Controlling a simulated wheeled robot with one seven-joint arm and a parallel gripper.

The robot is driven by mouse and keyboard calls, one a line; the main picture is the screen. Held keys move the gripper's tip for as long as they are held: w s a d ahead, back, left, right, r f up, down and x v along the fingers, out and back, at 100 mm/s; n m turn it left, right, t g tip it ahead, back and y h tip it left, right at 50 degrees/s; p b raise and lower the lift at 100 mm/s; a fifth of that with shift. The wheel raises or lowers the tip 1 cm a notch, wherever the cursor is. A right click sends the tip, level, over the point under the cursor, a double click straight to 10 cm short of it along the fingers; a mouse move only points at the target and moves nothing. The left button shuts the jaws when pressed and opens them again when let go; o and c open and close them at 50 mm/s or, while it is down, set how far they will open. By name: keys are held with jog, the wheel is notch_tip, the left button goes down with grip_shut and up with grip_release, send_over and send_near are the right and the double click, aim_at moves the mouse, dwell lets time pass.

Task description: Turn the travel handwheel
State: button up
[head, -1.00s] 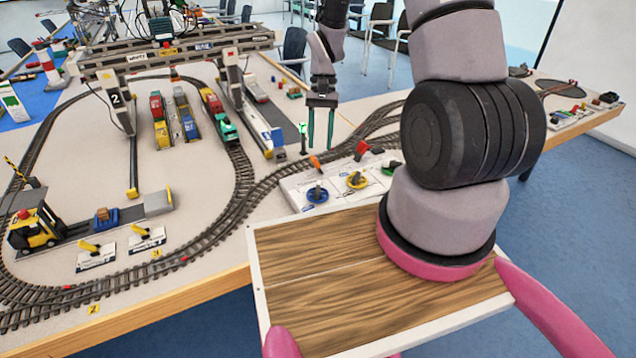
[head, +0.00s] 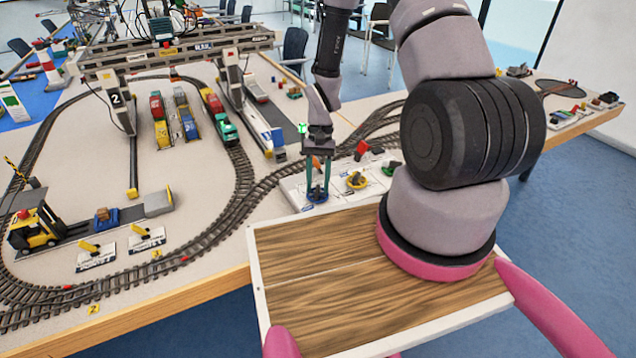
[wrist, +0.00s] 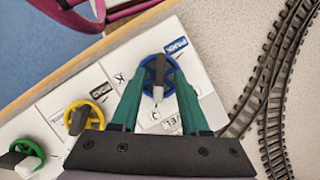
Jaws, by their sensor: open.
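The blue handwheel (head: 316,197) sits on the white control panel (head: 294,195) at the table's front edge. In the wrist view the blue handwheel (wrist: 147,66) shows a pale grip, and a label beside it, partly hidden by a finger, seems to end in "VEL". My gripper (head: 317,197) points down at this wheel with its green fingers open. In the wrist view my gripper (wrist: 159,80) has one fingertip on each side of the wheel. I cannot tell whether they touch it. The yellow handwheel (head: 356,180) and the green handwheel (head: 391,168) stand to its right.
A red lever (head: 361,147) and an orange lever (head: 316,162) rise from the panel behind the wheels. Rail track (head: 238,205) runs close by. The gantry crane (head: 170,55) and a yellow forklift (head: 36,230) are to the left.

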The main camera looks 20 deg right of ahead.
grip_shut()
dwell(0.3)
jog(key=n+h, duration=0.1)
jog(key=n, duration=0.2)
jog(key=n+h, duration=0.1)
jog(key=n, duration=0.2)
jog(key=shift+a+n, duration=0.2)
jog(key=shift+n, duration=0.1)
jog(key=n+h, duration=0.1)
jog(key=n, duration=0.2)
jog(key=shift+n+h, duration=0.3)
jog(key=shift+h, duration=0.1)
jog(key=shift+s+a+n+t+h, duration=0.1)
jog(key=shift+n+t+h, duration=0.35)
jog(key=shift+n, duration=1.25)
